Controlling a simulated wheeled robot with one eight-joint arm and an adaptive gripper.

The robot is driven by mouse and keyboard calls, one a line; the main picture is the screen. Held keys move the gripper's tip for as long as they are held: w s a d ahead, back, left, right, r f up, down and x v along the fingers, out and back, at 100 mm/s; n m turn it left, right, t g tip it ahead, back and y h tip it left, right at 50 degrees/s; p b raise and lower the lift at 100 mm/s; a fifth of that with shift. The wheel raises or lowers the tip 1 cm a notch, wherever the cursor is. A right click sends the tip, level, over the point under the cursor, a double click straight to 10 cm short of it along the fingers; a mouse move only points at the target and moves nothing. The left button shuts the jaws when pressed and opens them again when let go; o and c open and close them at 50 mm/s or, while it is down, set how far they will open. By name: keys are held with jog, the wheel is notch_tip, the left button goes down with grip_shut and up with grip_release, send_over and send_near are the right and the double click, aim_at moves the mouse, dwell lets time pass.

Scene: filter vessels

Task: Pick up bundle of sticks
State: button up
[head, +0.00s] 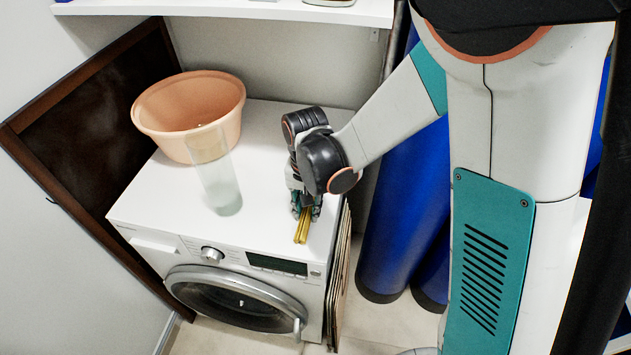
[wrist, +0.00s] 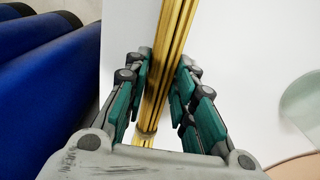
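The bundle of sticks (head: 302,228) is a thin yellow-gold bundle at the right front of the washing machine's white top. In the wrist view the bundle (wrist: 172,45) runs from the top edge down between my fingers, with a band near its lower visible end. My gripper (head: 306,208) is over the bundle, pointing down. In the wrist view the teal and dark grey fingers of my gripper (wrist: 164,72) stand on both sides of the bundle, their tips close against it. Part of the bundle is hidden by my gripper in the head view.
The washing machine (head: 150,205) carries a peach tub (head: 170,118) at the back left and a clear glass vessel (head: 222,190) left of my gripper. Blue cylinders (head: 405,215) stand to the right. A white shelf (head: 240,10) is above the back.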

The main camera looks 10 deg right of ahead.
grip_shut()
